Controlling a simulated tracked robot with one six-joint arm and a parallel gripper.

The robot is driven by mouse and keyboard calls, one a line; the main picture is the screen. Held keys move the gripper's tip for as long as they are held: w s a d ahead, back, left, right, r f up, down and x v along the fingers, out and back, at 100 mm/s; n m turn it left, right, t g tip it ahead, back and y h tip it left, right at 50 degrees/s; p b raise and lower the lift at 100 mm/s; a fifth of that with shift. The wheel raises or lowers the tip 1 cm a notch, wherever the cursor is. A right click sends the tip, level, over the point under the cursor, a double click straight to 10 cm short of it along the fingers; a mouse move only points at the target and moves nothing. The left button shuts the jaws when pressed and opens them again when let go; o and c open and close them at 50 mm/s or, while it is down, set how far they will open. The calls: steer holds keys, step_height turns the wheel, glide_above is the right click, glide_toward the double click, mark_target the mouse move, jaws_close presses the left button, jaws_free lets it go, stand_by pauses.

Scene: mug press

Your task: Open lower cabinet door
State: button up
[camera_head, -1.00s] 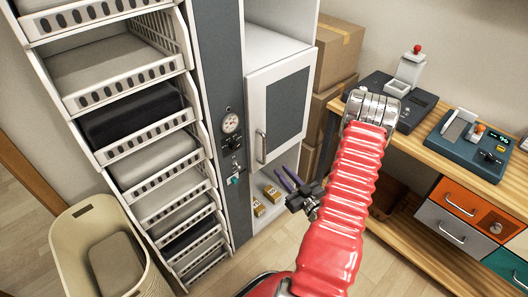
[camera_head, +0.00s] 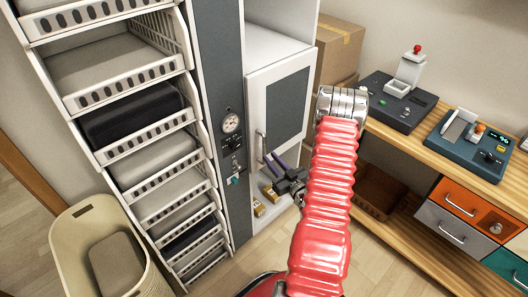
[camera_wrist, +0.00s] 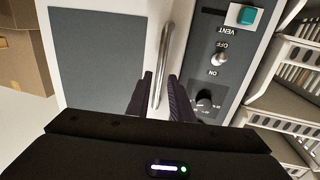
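The lower cabinet door (camera_head: 285,112) is white with a grey panel and stands shut in the tall white cabinet. Its upright metal handle (camera_head: 261,146) is near the door's left edge. My gripper (camera_head: 274,158) is open, with its purple fingers pointing at the lower part of the handle. In the wrist view, which shows the scene upside down, the door's grey panel (camera_wrist: 100,55) fills the left. The handle (camera_wrist: 164,60) runs between the two spread fingers (camera_wrist: 160,92). I cannot tell whether either finger touches it.
A grey control column (camera_head: 232,150) with a gauge, switch and teal knob is just left of the door. White basket drawers (camera_head: 160,170) stand further left, with a beige bin (camera_head: 75,235) in front. Gold boxes (camera_head: 258,207) sit below the door. A wooden workbench (camera_head: 420,140) is at right.

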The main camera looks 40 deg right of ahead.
mark_target(265, 152)
steer(key=w, duration=0.4)
steer(key=w+d, duration=0.1)
steer(key=shift+w, duration=0.4)
steer(key=shift+c, duration=0.6)
jaws_close()
